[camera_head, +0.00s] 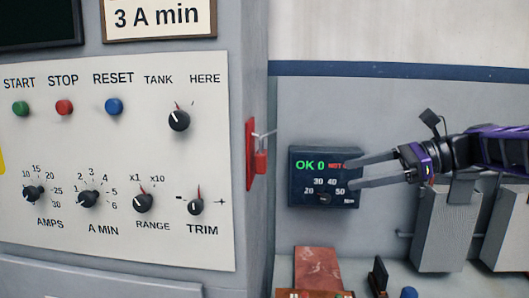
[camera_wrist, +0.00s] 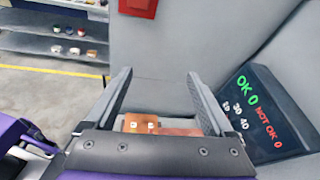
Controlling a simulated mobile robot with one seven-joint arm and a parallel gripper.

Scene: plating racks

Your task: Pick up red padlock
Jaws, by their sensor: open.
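The red padlock (camera_head: 261,162) hangs at a thin hook in front of a red plate (camera_head: 250,150) on the side of the grey control cabinet. My gripper (camera_head: 350,175) is to the right of the padlock, clearly apart from it, with its two fingers spread, pointing left and nothing between them. In the wrist view my gripper (camera_wrist: 157,75) is also open and empty. A red piece (camera_wrist: 138,7) shows at the top edge there, cut off by the frame; I cannot tell whether it is the plate or the padlock.
A dark meter box (camera_head: 323,178) with a lit display is behind my fingers. The cabinet's control panel (camera_head: 120,170) with knobs and buttons fills the left. Below are a reddish block (camera_head: 318,267) and a blue knob (camera_head: 409,292). Open air lies between my fingers and the padlock.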

